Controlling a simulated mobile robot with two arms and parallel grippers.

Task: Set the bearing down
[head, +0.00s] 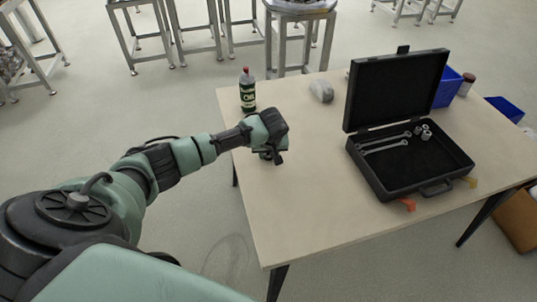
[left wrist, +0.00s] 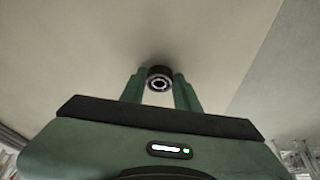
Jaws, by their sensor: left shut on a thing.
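My left gripper (left wrist: 159,92) is shut on a small round bearing (left wrist: 159,79), a dark ring with a bright inner ring, held between the two green fingertips in the left wrist view. In the head view my left gripper (head: 270,158) is over the left part of the light wooden table (head: 310,210), close to its left edge. The bearing is mostly hidden there by the gripper. I cannot tell whether the bearing touches the tabletop. My right gripper is not in view.
An open black toolbox (head: 447,165) with wrenches and sockets stands on the right of the table. An oil bottle (head: 248,92), a grey lump-like object (head: 321,91) and a blue bin (head: 447,88) are at the back. The front-left tabletop is clear.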

